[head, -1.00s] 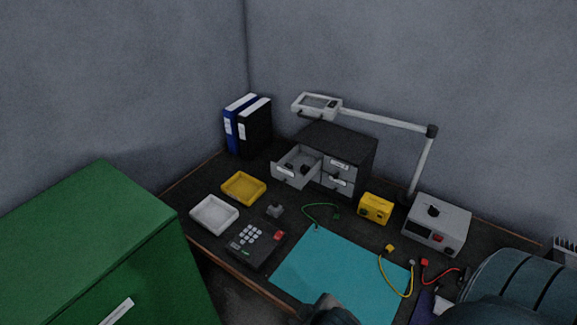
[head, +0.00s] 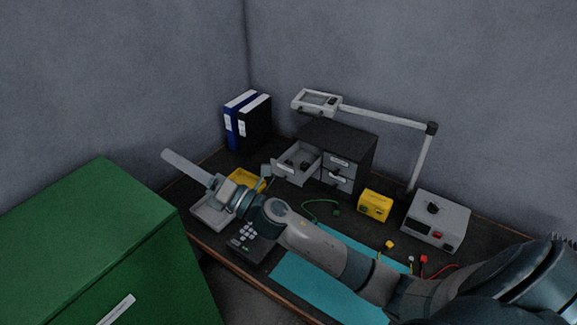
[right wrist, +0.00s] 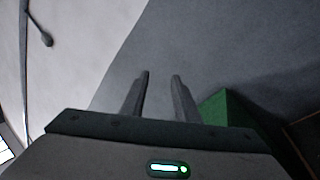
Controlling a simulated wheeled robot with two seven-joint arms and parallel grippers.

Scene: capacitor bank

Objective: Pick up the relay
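I cannot tell for sure which thing is the relay. Small dark parts (head: 297,163) lie in the open top drawer (head: 291,178) of the dark cabinet. A small grey block seen earlier on the table, behind the keypad box, is now hidden by my right arm. My right gripper (head: 182,164) is at the left, above the white tray, its fingers pointing up and left. In the right wrist view the two fingers (right wrist: 161,78) stand apart with nothing between them. My left gripper is not in view.
A white tray (head: 207,222), yellow tray (head: 243,178) and keypad box (head: 241,246) are near my right arm. A lamp (head: 385,115) reaches over the drawer cabinet (head: 347,150). A green cabinet (head: 90,220) stands at left. Part of the teal mat (head: 300,283) is clear.

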